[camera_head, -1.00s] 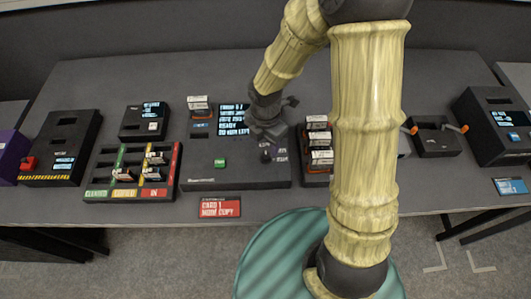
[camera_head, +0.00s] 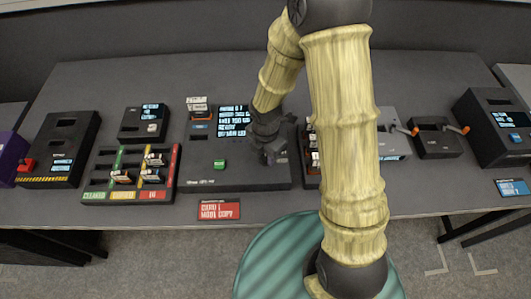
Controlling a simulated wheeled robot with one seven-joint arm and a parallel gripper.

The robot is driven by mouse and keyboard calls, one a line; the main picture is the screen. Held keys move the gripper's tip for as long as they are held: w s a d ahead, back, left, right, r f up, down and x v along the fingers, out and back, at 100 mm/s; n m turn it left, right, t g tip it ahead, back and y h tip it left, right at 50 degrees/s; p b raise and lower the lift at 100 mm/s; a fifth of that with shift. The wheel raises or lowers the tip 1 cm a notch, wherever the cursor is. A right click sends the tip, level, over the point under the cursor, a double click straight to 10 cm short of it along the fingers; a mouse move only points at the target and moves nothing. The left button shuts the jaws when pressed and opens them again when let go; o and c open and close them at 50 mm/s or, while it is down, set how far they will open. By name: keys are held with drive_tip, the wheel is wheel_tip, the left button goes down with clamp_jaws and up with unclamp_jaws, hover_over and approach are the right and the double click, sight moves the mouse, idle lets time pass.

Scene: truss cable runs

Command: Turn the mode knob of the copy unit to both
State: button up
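The copy unit (camera_head: 235,176) is the wide dark box in the middle of the table. It has a green button (camera_head: 219,164) on its top and a lit screen (camera_head: 233,120) at its back, with text too small to read surely. My gripper (camera_head: 272,157) is low over the right part of the unit, pointing down. It covers the place where the mode knob showed a second ago, so the knob is hidden now. I cannot tell whether the fingers touch the knob or how far apart they are.
A red card sign (camera_head: 219,210) lies in front of the unit. A sorting rack (camera_head: 132,173) with colored lanes stands at left. A cartridge rack (camera_head: 312,172) stands close at right, partly behind my arm. A box with orange-tipped levers (camera_head: 437,142) stands farther right.

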sight(266, 156)
drive_tip(key=shift+m, duration=0.4)
drive_tip(key=m, duration=1.2)
drive_tip(key=shift+m, duration=0.3)
drive_tip(key=m, duration=0.4)
drive_tip(key=shift+m+b, duration=0.3)
drive_tip(key=shift+b, duration=0.05)
drive_tip(key=o, duration=1)
drive_tip(key=shift+r, duration=0.15)
wheel_tip(266, 156, up, 17)
drive_tip(key=shift+r, duration=0.1)
